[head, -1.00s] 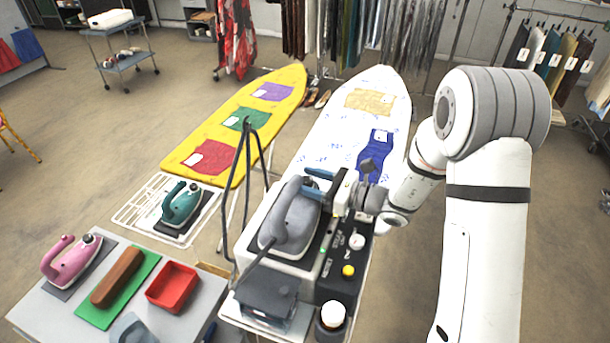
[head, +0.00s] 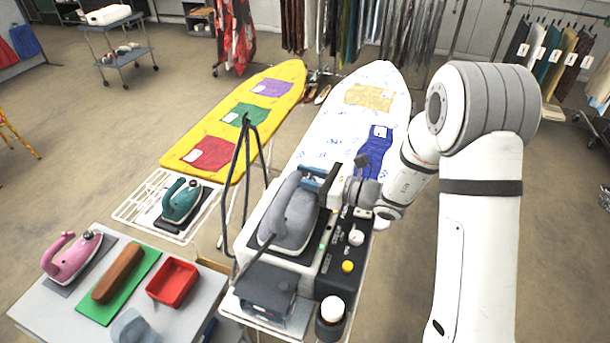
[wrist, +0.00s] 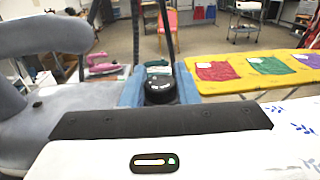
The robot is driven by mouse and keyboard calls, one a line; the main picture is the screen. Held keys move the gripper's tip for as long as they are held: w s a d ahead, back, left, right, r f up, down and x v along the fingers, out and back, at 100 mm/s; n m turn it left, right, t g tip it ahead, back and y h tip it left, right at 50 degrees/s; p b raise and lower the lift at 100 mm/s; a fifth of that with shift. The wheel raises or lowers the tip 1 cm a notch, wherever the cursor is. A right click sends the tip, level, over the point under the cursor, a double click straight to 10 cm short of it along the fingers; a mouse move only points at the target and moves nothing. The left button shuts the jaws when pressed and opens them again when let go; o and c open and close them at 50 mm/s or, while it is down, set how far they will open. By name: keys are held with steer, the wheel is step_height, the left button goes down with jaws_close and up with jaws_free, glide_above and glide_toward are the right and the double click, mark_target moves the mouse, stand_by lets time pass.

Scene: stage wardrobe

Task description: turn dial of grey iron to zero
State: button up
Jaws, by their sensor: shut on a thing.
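The grey iron (head: 291,222) rests on the white and black steam station, its handle along the left of the wrist view (wrist: 40,38). Its black dial (wrist: 160,88) has white markings that are too small to read. My gripper (wrist: 160,92) has blue fingers on both sides of the dial and is shut on it. In the head view my gripper (head: 316,174) reaches in from the right at the iron's far end, and the dial is hidden there.
The steam station (head: 330,262) has a white knob, a yellow button and a white-capped part. A teal iron (head: 181,201) stands on a rack, and a pink iron (head: 70,255) on the left table. Yellow (head: 190,150) and white (head: 330,130) ironing boards lie behind.

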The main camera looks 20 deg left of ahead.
steer(key=shift+d+g, duration=0.15)
steer(key=shift+g, duration=0.25)
steer(key=shift+f+n+g+b, duration=0.1)
steer(key=shift+n+g+b, duration=0.4)
steer(key=shift+n+g, duration=0.35)
steer(key=n+g+b, duration=0.1)
steer(key=n+g, duration=0.2)
steer(key=g, duration=0.2)
steer(key=n+g+h, duration=0.1)
steer(key=n+g, duration=0.1)
steer(key=n+g+h, duration=0.1)
steer(key=g, duration=0.2)
steer(key=shift+n+h, duration=0.35)
steer(key=shift+h, duration=0.05)
steer(key=shift+n+g+h, duration=1.6)
steer(key=shift+g+h, duration=0.1)
steer(key=shift+g, duration=0.25)
steer(key=shift+n+g+h, duration=0.3)
steer(key=shift+h, duration=0.1)
steer(key=o, duration=0.9)
steer(key=shift+o, duration=0.2)
